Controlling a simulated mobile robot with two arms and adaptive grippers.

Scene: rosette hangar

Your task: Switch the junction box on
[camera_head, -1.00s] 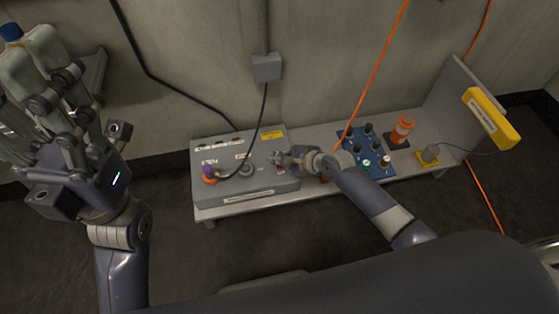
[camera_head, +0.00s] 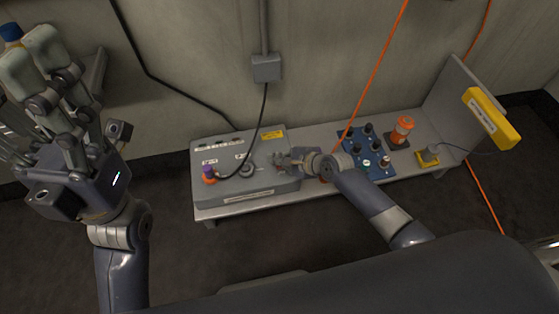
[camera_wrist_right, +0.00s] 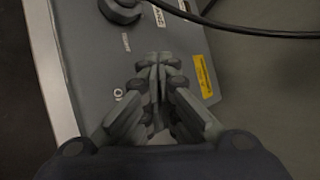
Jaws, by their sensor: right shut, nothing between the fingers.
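The junction box (camera_head: 225,185) is a grey box at the left end of the low bench, with a purple-and-orange plug, a round socket with a black cable, and a yellow label on top. It also fills much of the right wrist view (camera_wrist_right: 90,60). My right gripper (camera_head: 281,160) is shut and empty over the right part of the box's top. In the right wrist view its closed fingers (camera_wrist_right: 155,65) hide part of the panel, and I cannot see a switch clearly. My left gripper (camera_head: 40,50) is raised at the far left, away from the box; its opening is unclear.
A black cable (camera_head: 262,110) runs from the box to a wall box (camera_head: 267,68). An orange cable (camera_head: 380,65) hangs nearby.

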